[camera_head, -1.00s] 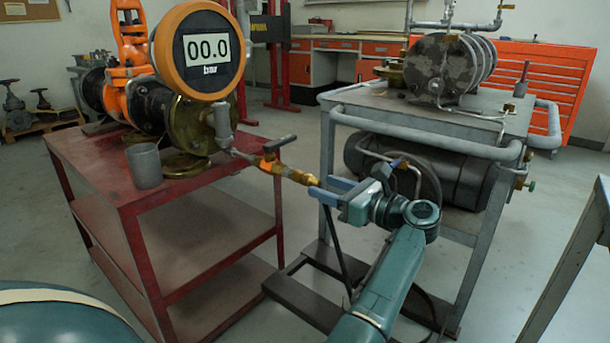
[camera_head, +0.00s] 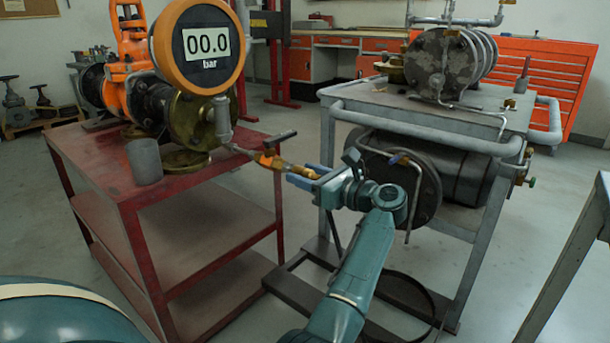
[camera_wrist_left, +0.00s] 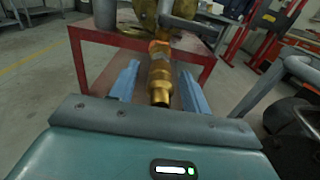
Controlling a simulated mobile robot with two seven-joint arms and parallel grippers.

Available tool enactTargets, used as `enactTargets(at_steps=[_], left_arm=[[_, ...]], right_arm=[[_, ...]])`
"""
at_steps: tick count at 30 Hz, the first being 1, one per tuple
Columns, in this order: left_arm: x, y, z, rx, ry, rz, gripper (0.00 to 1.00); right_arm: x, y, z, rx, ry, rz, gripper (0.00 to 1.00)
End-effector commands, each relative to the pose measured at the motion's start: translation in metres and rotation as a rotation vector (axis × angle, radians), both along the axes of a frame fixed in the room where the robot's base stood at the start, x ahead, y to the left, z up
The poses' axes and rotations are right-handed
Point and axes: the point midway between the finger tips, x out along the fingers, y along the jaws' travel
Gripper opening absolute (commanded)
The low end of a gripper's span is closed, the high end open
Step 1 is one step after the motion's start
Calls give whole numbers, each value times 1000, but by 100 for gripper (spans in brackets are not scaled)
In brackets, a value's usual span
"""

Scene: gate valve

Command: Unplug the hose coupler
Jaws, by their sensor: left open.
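The brass hose coupler (camera_head: 285,166) sticks out from the small orange valve (camera_head: 268,160) below the gauge, above the right edge of the red table. My left gripper (camera_head: 301,174) is open, its blue fingers around the coupler's outer end. In the left wrist view the coupler (camera_wrist_left: 160,82) lies between the two fingers of the gripper (camera_wrist_left: 160,68), with a visible gap on each side. A dark hose (camera_head: 335,235) hangs below the gripper; where it joins the coupler is hidden. My right gripper is not in view.
The red table (camera_head: 90,165) carries the gate valve (camera_head: 125,80), a round gauge (camera_head: 200,48) reading 00.0 bar and a grey cup (camera_head: 144,162). A grey pipe-railed cart (camera_head: 430,135) with a tank stands close to the right of my gripper.

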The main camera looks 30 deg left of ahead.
Motion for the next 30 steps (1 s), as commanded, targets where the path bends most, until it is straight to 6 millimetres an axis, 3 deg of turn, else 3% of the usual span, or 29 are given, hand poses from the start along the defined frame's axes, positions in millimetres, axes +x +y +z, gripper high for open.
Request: enactTargets(at_steps=[30], left_arm=[[0, 0, 0, 0, 0, 0, 47]], right_arm=[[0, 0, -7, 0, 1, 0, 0]])
